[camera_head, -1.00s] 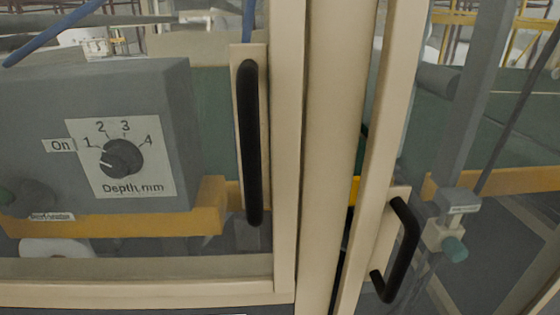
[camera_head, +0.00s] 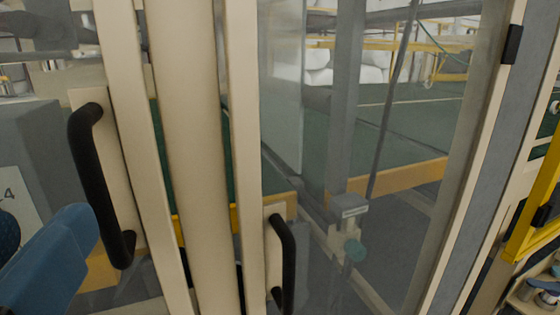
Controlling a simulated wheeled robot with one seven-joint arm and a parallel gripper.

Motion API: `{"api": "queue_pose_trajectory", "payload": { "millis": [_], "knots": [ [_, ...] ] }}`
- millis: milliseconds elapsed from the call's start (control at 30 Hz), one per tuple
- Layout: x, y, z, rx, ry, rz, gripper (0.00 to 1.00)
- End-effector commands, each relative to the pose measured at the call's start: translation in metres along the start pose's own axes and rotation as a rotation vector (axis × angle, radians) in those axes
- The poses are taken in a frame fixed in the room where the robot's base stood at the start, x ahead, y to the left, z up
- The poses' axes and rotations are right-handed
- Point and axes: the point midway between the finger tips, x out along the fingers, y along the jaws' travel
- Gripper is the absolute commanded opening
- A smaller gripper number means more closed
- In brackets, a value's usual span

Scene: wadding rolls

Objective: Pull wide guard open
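Two clear-paned guards with cream frames stand either side of a cream post (camera_head: 192,150). The left guard (camera_head: 130,130) carries a long black handle (camera_head: 92,185), and a grey box with a dial panel shows behind its pane. The right guard (camera_head: 243,130) carries a shorter black handle (camera_head: 286,262), with a black hinge-like piece (camera_head: 512,44) at its far side. Which one is the wide guard is not labelled. Narrow green and yellow strips show beside the post on both sides; I cannot tell whether either guard is ajar. A blue link of my arm (camera_head: 50,262) enters at lower left, in front of the left guard. My gripper's fingers are not visible.
A yellow frame (camera_head: 535,215) stands at the far right, outside the right guard.

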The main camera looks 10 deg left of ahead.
Motion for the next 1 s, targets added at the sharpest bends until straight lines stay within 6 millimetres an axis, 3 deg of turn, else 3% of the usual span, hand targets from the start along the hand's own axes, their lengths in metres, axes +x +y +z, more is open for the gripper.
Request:
{"api": "queue_pose_trajectory", "payload": {
  "millis": [133,400,600,967,1000],
  "knots": [
    [0.009,0.001,-0.003,0.001,-0.011,0.010,0.38],
    [0.050,0.001,-0.002,0.001,-0.011,0.009,0.38],
    [0.071,0.001,-0.001,0.000,-0.010,0.008,0.38],
    [0.076,0.001,-0.001,0.001,-0.009,0.007,0.38],
    [0.076,0.001,-0.001,0.001,-0.009,0.007,0.34]
  ]
}}
